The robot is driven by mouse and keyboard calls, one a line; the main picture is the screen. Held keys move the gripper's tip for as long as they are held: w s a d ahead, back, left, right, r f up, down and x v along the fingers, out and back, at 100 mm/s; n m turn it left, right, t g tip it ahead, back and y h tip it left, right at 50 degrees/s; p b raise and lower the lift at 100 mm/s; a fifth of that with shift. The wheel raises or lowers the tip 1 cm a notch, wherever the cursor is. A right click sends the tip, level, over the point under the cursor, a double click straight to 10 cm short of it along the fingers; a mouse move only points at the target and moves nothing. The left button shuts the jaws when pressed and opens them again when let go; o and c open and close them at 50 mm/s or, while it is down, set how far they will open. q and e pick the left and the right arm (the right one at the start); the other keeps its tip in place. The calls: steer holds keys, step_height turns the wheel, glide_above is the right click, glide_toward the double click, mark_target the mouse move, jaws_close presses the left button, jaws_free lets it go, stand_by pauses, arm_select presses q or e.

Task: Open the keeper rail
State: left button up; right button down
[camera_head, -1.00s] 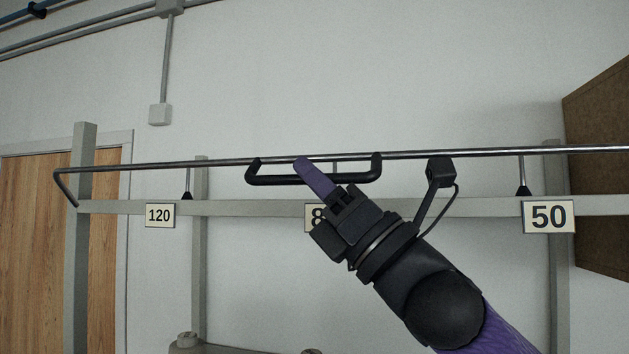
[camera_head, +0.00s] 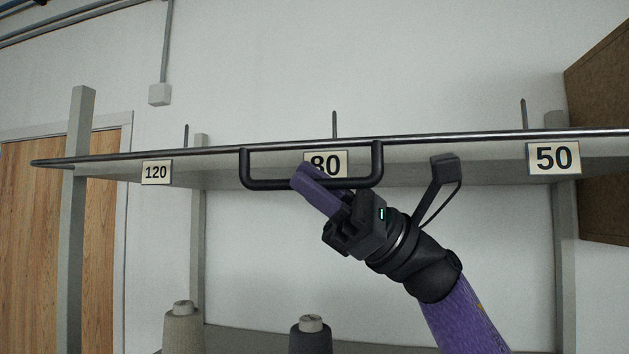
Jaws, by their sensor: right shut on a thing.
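The keeper rail (camera_head: 464,137) is a thin dark metal bar running across the front of the shelf from the left post to beyond the right edge. A black U-shaped handle (camera_head: 264,184) hangs from its middle. My right gripper (camera_head: 308,180), with purple fingers, is shut on the lower bar of the handle. The fingers hide a short part of that bar. My left gripper is not in view.
Below, a beige thread cone (camera_head: 183,330) and a dark one (camera_head: 311,338) stand on a lower surface. A brown board (camera_head: 600,150) is at the right.

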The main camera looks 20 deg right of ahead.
steer(key=shift+w+d+f+b, duration=0.3)
steer(key=shift+w+f+b, duration=0.1)
steer(key=shift+f, duration=0.25)
stand_by(0.3)
steer(key=c, duration=0.7)
jaws_free()
steer(key=shift+w+d, duration=0.1)
steer(key=shift+o, duration=0.2)
steer(key=b+v, duration=0.3)
steer(key=v, duration=0.7)
steer(key=shift+b, duration=0.4)
